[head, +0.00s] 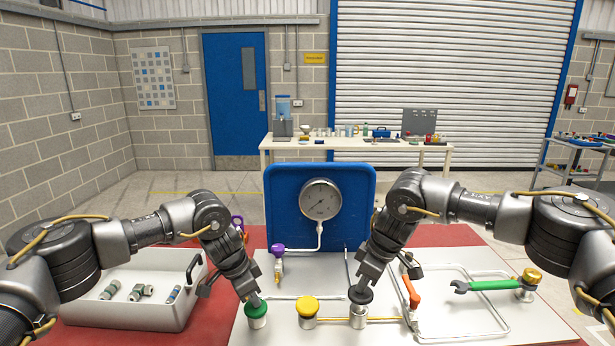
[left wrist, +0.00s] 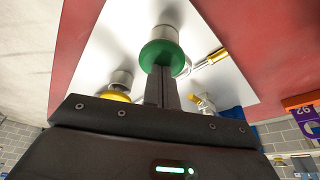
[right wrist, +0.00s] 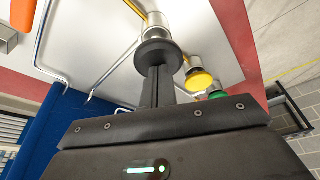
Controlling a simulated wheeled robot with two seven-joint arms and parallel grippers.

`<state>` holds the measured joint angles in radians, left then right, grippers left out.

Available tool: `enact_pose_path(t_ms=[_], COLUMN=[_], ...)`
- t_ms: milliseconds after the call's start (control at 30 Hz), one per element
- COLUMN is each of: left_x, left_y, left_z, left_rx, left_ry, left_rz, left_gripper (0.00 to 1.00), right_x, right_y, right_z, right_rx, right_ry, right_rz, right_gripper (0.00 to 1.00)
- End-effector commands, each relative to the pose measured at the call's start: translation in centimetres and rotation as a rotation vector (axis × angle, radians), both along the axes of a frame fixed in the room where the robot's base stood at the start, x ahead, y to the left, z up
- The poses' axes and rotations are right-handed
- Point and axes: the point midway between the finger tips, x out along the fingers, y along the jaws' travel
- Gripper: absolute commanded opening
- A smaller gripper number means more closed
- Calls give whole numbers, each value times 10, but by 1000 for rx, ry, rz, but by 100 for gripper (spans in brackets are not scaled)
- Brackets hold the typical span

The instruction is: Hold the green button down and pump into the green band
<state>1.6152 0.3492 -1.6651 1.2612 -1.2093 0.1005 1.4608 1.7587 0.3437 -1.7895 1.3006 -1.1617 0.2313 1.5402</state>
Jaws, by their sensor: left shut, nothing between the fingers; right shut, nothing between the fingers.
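The green button (head: 257,309) stands on a silver post at the front left of the pale panel. My left gripper (head: 252,297) is shut, its fingertips against the button's top; the left wrist view shows the green cap (left wrist: 162,54) at the tips. A black round knob (head: 360,295) tops another silver post to the right. My right gripper (head: 361,286) is shut, its tips on that knob, also in the right wrist view (right wrist: 160,50). How far either cap is pressed I cannot tell. The gauge (head: 320,199) is on the blue backboard; its green band is too small to make out.
A yellow button (head: 307,307) stands between the two grippers. A purple-knobbed valve (head: 278,252) is behind it. An orange lever (head: 410,290) and a green-handled wrench (head: 490,285) are at right. A tray (head: 130,318) of fittings is at left.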

Motion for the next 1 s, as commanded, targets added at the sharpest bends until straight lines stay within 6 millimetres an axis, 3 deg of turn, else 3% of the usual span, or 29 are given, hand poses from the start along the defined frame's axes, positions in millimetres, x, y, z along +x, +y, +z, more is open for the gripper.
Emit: enact_pose_path(t_ms=[1000], left_x=[-1], left_y=[0], left_z=[-2], left_rx=[2], left_ry=[3], left_rz=[-1], left_gripper=[0], right_x=[-1], right_y=[0], right_z=[-28], right_rx=[-1], right_ry=[3], right_rz=[0], right_gripper=[0])
